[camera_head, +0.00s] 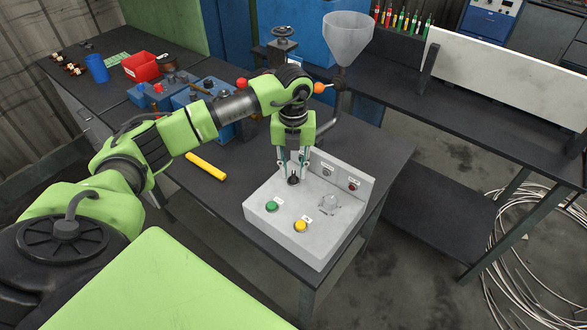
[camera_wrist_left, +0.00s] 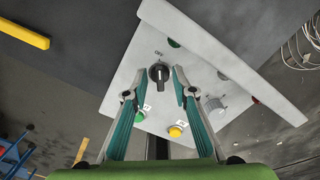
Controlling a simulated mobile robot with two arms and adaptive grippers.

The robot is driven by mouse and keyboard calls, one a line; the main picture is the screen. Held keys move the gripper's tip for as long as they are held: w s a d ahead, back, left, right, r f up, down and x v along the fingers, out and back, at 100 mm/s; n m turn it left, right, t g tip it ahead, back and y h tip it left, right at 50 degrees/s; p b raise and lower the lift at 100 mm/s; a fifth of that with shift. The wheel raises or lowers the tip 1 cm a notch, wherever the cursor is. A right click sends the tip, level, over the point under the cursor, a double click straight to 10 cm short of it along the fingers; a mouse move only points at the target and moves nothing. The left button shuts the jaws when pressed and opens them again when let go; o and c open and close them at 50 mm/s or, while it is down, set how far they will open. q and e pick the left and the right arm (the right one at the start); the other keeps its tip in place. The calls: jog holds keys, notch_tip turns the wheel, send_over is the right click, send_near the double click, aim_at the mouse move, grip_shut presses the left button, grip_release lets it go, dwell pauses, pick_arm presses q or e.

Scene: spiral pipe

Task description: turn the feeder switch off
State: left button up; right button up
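The feeder switch appears to be the black rotary knob (camera_wrist_left: 159,74) on the sloped grey control box (camera_head: 270,228). An OFF label lies just above the knob in the left wrist view, and a pale mark shows on the knob. In the head view the knob (camera_head: 293,180) sits directly below my left gripper (camera_head: 293,168). My left gripper is open, pointing down, with one fingertip on each side of the knob; the left wrist view shows small gaps between fingers and knob. My right gripper is not in view.
A yellow bar (camera_head: 206,167) lies left of the box. A funnel (camera_head: 347,40) stands behind.

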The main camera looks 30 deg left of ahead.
aim_at(293, 174)
pick_arm(q)
jog(key=shift+f, duration=0.1)
notch_tip(293, 174, up, 12)
dwell(0.6)
jog(key=shift+s, duration=0.15)
dwell(0.4)
